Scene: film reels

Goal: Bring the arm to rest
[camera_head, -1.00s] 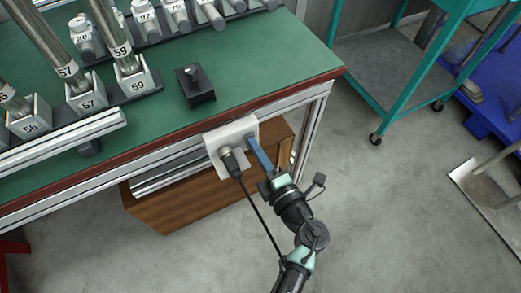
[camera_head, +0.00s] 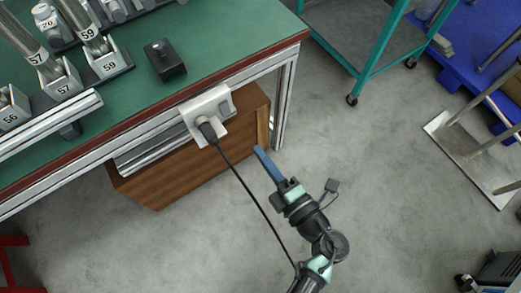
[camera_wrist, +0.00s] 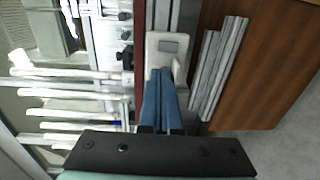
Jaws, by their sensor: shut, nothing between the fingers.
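My gripper (camera_head: 260,152) has blue fingers, pressed together with nothing between them. In the head view it hangs over the grey floor, in front of the bench edge and to the lower right of a pale socket plate (camera_head: 223,108). A clear gap lies between the fingertips and the plate. In the wrist view my gripper (camera_wrist: 162,75) points toward the plate (camera_wrist: 154,52), and the fingers hide part of it.
The green bench (camera_head: 215,45) holds numbered metal holders and a small black box (camera_head: 165,62). A wooden cabinet (camera_head: 180,175) stands under it. A teal cart (camera_head: 365,75) and a blue pallet (camera_head: 455,75) are at the upper right. The floor (camera_head: 390,190) right of my arm is open.

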